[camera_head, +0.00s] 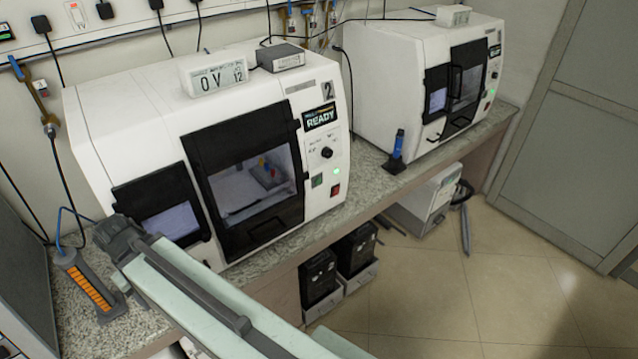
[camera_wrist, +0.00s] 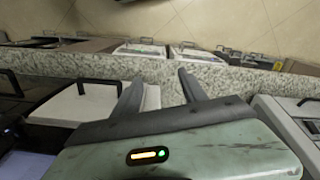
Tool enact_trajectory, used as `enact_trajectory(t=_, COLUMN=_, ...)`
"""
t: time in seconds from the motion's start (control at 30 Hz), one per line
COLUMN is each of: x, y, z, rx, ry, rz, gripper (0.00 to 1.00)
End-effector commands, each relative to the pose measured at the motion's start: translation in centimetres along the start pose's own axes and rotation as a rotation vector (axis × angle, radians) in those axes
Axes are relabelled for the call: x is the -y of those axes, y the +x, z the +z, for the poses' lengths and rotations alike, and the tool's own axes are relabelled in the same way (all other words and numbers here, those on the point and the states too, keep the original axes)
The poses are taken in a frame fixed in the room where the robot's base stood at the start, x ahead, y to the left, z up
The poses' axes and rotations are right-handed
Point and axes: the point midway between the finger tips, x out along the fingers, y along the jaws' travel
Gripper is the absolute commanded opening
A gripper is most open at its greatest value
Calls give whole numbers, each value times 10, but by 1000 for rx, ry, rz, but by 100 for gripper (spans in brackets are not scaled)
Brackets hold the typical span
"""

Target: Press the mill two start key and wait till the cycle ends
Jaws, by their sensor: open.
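Mill two (camera_head: 140,120) is the white machine at left in the head view, marked "2". Its small display (camera_head: 320,117) reads READY. Below the display are a black knob, a lit green light (camera_head: 336,171), a green key (camera_head: 317,181) and a red key (camera_head: 335,190). Its dark-framed door (camera_head: 245,240) looks shut, with small coloured parts inside behind the glass. My gripper (camera_wrist: 160,92) is open and empty in the wrist view, its two dark fingers apart over the speckled worktop. In the head view my arm crosses the lower left, away from the keys; the fingertips cannot be made out.
A second white mill (camera_head: 385,85) stands further right on the speckled worktop (camera_head: 395,180). A blue and black holder (camera_head: 398,150) stands between the mills. Black units (camera_head: 320,275) sit under the worktop. The tiled floor (camera_head: 450,300) is open at right.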

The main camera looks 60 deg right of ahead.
Motion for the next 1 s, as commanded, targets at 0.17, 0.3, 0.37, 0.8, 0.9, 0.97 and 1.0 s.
enact_trajectory(t=0.17, x=0, y=0, z=0, rx=0, ry=0, rz=0, gripper=0)
enact_trajectory(t=0.3, x=0, y=0, z=0, rx=0, ry=0, rz=0, gripper=0)
enact_trajectory(t=0.37, x=0, y=0, z=0, rx=0, ry=0, rz=0, gripper=0)
enact_trajectory(t=0.8, x=0, y=0, z=0, rx=0, ry=0, rz=0, gripper=0)
enact_trajectory(t=0.9, x=0, y=0, z=0, rx=0, ry=0, rz=0, gripper=0)
enact_trajectory(t=0.97, x=0, y=0, z=0, rx=0, ry=0, rz=0, gripper=0)
enact_trajectory(t=1.0, x=0, y=0, z=0, rx=0, ry=0, rz=0, gripper=0)
